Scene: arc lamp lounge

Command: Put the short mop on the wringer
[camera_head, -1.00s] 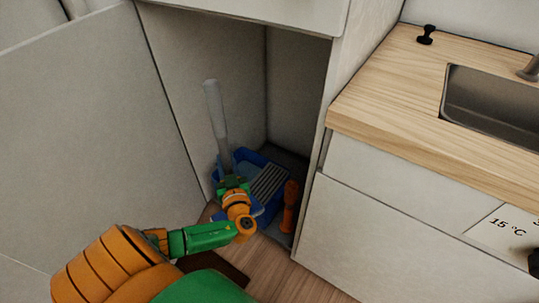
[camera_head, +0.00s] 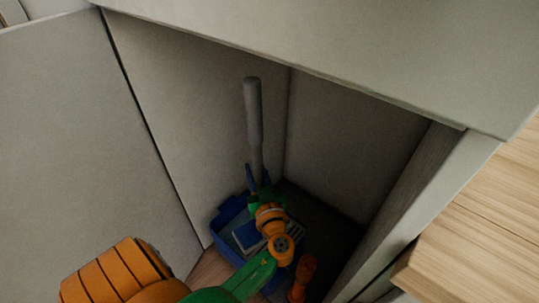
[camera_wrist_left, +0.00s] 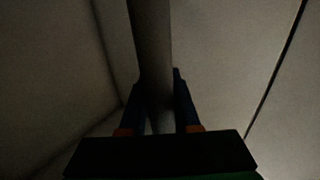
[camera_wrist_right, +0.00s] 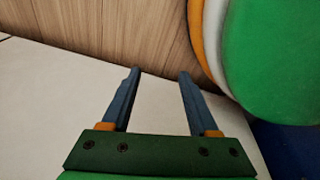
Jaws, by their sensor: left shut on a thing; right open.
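The short mop's grey handle (camera_head: 253,125) stands nearly upright inside the open cabinet. My left gripper (camera_head: 259,180) is shut around the lower part of the handle. In the left wrist view the handle (camera_wrist_left: 152,45) runs between the fingers of my left gripper (camera_wrist_left: 159,95). The mop's head is hidden behind my gripper and wrist. A blue bucket (camera_head: 221,221) sits on the cabinet floor below. A bit of the pale ribbed wringer (camera_head: 296,230) shows beside my wrist; the rest is covered. My right gripper (camera_wrist_right: 159,73) is open and empty.
The cabinet's side wall (camera_head: 400,215) and top edge (camera_head: 300,55) frame the opening. A wooden counter (camera_head: 480,240) is at right. A pale panel (camera_head: 80,140) stands at left.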

